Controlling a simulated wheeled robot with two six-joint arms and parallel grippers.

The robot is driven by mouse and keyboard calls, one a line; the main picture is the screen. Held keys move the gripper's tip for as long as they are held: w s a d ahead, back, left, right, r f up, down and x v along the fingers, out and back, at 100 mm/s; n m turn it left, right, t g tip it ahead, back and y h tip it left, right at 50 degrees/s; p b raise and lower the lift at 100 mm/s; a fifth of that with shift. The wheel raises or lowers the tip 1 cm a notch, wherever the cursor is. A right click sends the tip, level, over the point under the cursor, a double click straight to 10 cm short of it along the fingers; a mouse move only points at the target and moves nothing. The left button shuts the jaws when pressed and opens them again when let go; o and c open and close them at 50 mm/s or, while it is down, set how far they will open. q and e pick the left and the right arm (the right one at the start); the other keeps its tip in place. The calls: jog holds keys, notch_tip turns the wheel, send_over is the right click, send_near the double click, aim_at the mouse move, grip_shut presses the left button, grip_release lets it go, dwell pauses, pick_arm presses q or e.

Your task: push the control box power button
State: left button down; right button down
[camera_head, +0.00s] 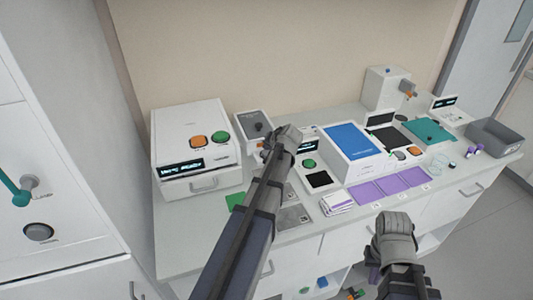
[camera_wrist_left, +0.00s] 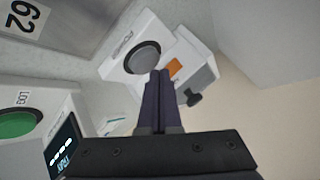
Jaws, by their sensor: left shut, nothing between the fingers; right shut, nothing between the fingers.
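In the left wrist view a white box has a grey round button (camera_wrist_left: 143,57) in a dark ring, with the word POWER beside it. My left gripper (camera_wrist_left: 158,76) is shut and empty, with its dark fingertips at the button's lower edge in that view; I cannot tell whether they touch. In the head view my left gripper (camera_head: 283,140) is over the middle of the bench, and the arm hides the power button. My right gripper (camera_head: 376,268) is shut and empty, low in front of the bench.
A white machine (camera_head: 196,150) with orange and green buttons stands at the left of the bench. A white box with a blue top (camera_head: 353,140) and purple mats (camera_head: 383,188) lie to the right. A grey bin (camera_head: 496,137) is at the far right.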

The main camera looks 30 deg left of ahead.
aim_at(267, 154)
pick_arm(q)
jog(key=shift+f+b, duration=0.5)
jog(key=shift+f, duration=0.1)
dwell(0.7)
jog(key=shift+r, duration=0.2)
jog(key=shift+r+p, duration=0.8)
jog(key=shift+p, duration=0.2)
notch_tip(267, 154, up, 6)
jog(key=p, duration=0.6)
